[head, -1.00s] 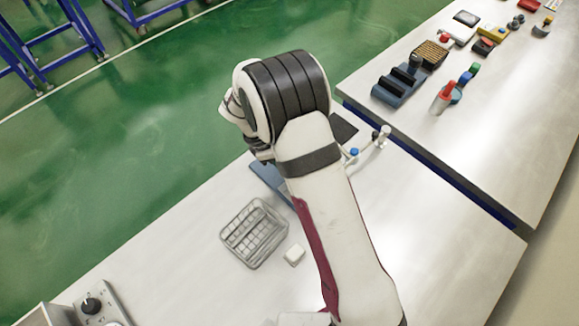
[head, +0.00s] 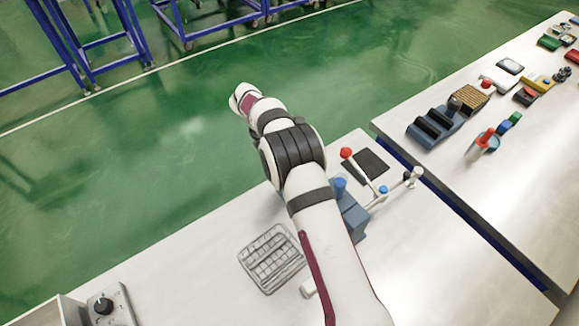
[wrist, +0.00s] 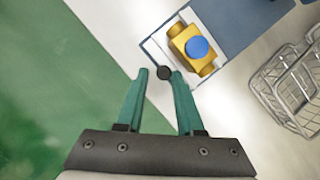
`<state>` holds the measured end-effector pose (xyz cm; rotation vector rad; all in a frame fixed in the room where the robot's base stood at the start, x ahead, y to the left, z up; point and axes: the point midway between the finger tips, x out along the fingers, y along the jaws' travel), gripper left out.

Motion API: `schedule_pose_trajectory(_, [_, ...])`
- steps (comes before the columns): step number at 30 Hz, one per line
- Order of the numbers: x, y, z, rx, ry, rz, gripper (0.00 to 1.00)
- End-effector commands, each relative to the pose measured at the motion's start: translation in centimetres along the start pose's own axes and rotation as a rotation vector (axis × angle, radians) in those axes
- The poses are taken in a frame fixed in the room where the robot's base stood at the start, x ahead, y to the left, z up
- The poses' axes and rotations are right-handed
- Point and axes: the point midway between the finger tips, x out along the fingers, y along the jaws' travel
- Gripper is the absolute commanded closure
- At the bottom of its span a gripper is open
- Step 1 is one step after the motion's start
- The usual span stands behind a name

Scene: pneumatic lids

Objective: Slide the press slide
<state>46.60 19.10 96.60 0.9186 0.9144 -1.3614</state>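In the wrist view, a yellow block with a round blue top (wrist: 198,48) sits at the end of a blue-grey press body (wrist: 235,22). A pale frame surrounds the block, and a dark round knob (wrist: 165,73) stands at its near corner. My gripper (wrist: 161,74) has two teal fingers, apart, with the knob between their tips, nearer the right finger. Whether a finger touches the knob I cannot tell. In the head view, the blue-grey press (head: 352,215) shows partly behind my arm. My gripper is hidden there.
A wire basket (head: 271,260) and a small white block (head: 308,288) are near the arm. A red-knobbed lever (head: 346,153) and dark mat (head: 366,166) lie right of it. A control box (head: 104,304) stands front left.

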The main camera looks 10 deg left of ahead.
Motion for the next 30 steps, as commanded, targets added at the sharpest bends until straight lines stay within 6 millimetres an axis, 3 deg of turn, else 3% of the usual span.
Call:
schedule_pose_trajectory(8, [-0.4, -0.1, 0.0, 0.001, -0.001, -0.003, 0.64])
schedule_pose_trajectory(11, [-1.9, -0.1, 0.0, 0.002, 0.0, -0.002, 0.64])
schedule_pose_trajectory(21, [-10.3, 0.0, 0.0, 0.001, 0.0, 0.0, 0.64])
schedule_pose_trajectory(25, [-11.7, 0.0, 0.0, 0.0, 0.0, -0.001, 0.64])
schedule_pose_trajectory(30, [-12.0, -0.1, 0.0, 0.001, -0.001, -0.002, 0.64])
